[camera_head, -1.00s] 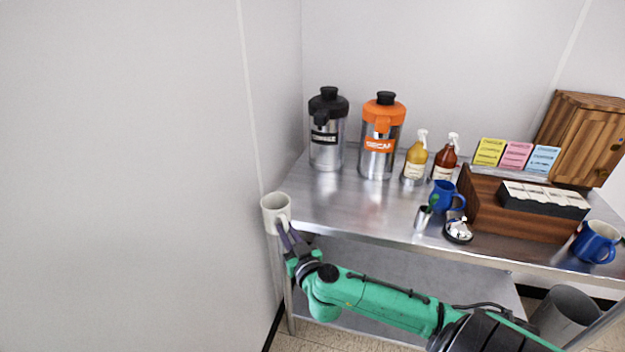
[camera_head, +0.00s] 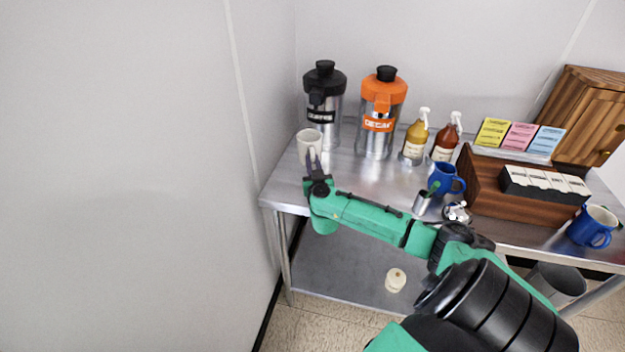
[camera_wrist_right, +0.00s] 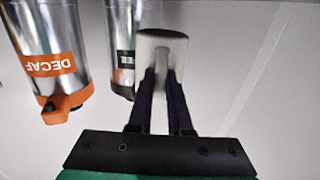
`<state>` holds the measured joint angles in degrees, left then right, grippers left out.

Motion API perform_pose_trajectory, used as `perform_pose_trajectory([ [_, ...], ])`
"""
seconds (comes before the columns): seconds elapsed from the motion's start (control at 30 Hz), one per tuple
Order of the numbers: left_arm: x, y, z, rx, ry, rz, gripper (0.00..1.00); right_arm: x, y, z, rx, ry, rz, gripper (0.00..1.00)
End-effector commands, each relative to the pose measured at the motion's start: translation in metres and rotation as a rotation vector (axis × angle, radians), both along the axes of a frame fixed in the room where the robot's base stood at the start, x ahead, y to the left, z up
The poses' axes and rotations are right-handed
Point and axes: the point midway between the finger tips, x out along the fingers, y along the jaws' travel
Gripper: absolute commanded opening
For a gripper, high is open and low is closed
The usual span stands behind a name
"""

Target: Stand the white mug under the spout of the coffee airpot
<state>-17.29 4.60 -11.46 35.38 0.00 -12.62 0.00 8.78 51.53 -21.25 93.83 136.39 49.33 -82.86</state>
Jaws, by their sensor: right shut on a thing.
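The white mug (camera_head: 308,147) is upright at the left part of the steel table, just in front of the black-topped coffee airpot (camera_head: 322,105). My right gripper (camera_head: 313,168) is shut on the mug, its fingers reaching it from the near side. In the right wrist view the mug (camera_wrist_right: 161,52) sits between the two dark fingers (camera_wrist_right: 162,85), beside the coffee airpot (camera_wrist_right: 120,50). The mug overlaps the airpot's lower front in the head view. I cannot tell whether the mug's base touches the table. My left gripper is not in view.
The orange-topped decaf airpot (camera_head: 380,112) stands right of the coffee airpot. Syrup bottles (camera_head: 416,140), a blue mug (camera_head: 444,178), a steel cup (camera_head: 423,202) and a wooden organizer (camera_head: 520,205) stand farther right. The wall (camera_head: 262,100) is close on the left.

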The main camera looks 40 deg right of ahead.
Motion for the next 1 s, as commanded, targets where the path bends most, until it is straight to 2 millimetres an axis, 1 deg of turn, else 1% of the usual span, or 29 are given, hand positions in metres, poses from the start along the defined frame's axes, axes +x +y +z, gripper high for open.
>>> perform_pose_trajectory([
  [0.03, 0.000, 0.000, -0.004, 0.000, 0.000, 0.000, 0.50, 0.001, 0.000, -0.009, 0.001, -0.004, -0.001, 0.00],
  [0.13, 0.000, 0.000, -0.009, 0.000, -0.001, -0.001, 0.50, 0.001, 0.000, -0.025, 0.000, -0.004, 0.000, 0.00],
  [0.2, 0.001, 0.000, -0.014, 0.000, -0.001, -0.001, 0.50, 0.001, 0.000, -0.040, 0.001, -0.003, 0.000, 0.00],
  [0.3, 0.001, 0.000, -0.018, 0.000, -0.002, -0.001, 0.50, 0.001, 0.000, -0.055, -0.001, -0.003, 0.000, 0.00],
  [0.6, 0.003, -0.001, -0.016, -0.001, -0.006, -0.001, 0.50, 0.001, 0.000, -0.056, 0.000, -0.004, 0.001, 0.00],
  [0.63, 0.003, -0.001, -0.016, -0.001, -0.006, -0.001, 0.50, 0.000, 0.000, -0.057, 0.001, -0.002, 0.001, 0.25],
  [0.7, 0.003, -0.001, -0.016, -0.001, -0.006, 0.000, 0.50, 0.000, 0.000, -0.057, 0.001, -0.003, 0.001, 0.47],
  [1.0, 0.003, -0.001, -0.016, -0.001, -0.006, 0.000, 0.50, 0.000, 0.000, -0.056, 0.000, -0.002, 0.001, 0.47],
])
